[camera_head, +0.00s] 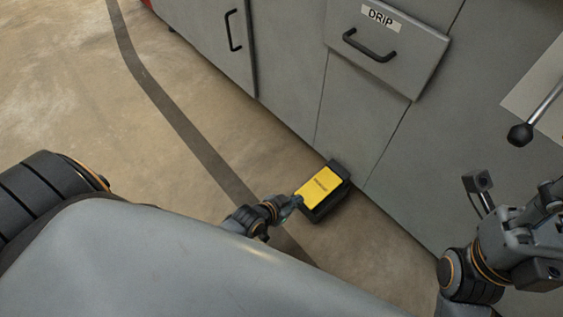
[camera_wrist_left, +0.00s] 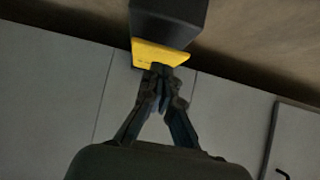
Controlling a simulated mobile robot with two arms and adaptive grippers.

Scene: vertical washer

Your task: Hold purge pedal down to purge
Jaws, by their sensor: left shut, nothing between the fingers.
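The purge pedal (camera_head: 322,187) has a yellow top plate with small dark lettering and a black base. It sits on the floor against the foot of the grey cabinet. My left gripper (camera_head: 297,199) is shut and empty, with its tips at the near left edge of the yellow plate. In the left wrist view the closed fingertips (camera_wrist_left: 158,71) meet the edge of the yellow plate (camera_wrist_left: 160,54) and appear to touch it. I cannot tell how far the pedal is pressed. My right gripper (camera_head: 548,200) is at the right edge, partly cut off, its fingers unclear.
The grey cabinet (camera_head: 290,75) stands along the back, with a drawer labelled DRIP (camera_head: 385,45) and a door handle (camera_head: 233,30). A lever with a black knob (camera_head: 520,134) sticks out at the right. The floor left of the pedal is clear, with a dark stripe (camera_head: 185,125).

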